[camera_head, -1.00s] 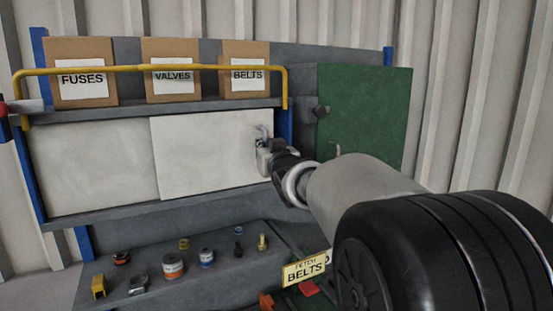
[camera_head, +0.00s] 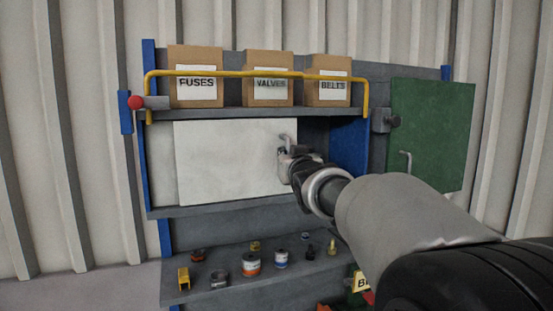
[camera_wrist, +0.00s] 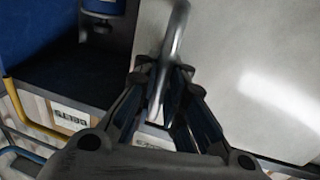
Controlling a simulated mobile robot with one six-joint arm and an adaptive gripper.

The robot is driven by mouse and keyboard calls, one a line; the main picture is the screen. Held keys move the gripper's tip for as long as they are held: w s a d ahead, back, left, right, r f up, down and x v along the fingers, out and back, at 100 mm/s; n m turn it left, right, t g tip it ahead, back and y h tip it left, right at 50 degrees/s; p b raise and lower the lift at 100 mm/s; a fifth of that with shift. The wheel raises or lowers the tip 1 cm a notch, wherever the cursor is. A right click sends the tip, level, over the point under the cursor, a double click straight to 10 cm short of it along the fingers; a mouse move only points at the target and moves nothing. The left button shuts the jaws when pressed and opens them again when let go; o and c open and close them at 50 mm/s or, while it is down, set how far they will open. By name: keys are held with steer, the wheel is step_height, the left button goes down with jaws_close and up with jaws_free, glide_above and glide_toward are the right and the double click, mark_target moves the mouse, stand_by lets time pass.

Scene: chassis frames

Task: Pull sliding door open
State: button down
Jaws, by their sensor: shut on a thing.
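The white sliding door panel (camera_head: 225,165) stands in the shelf's middle bay and overlaps another pale panel (camera_head: 160,165) at its left. A dark opening (camera_head: 315,145) shows to the right of the door. A metal bar handle (camera_head: 285,139) is near the door's right edge; it also shows in the wrist view (camera_wrist: 176,35). My gripper (camera_head: 287,165) is at this handle. In the wrist view my gripper (camera_wrist: 160,105) is closed around the bar's lower part, and the fingers hide some of it. The door (camera_wrist: 250,80) fills the right of that view.
Boxes marked fuses (camera_head: 196,90), valves (camera_head: 270,90) and belts (camera_head: 328,92) stand above behind a yellow rail (camera_head: 230,73). A green panel (camera_head: 430,130) with a handle is at the right. Several small parts lie on the lower shelf (camera_head: 225,290).

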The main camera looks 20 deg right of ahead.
steer(key=shift+d, duration=0.25)
steer(key=c, duration=1.7)
jaws_free()
steer(key=shift+o, duration=0.2)
steer(key=shift+s+a, duration=0.1)
steer(key=shift+s, duration=0.05)
steer(key=s+a, duration=0.2)
steer(key=s, duration=0.9)
steer(key=shift+s, duration=0.35)
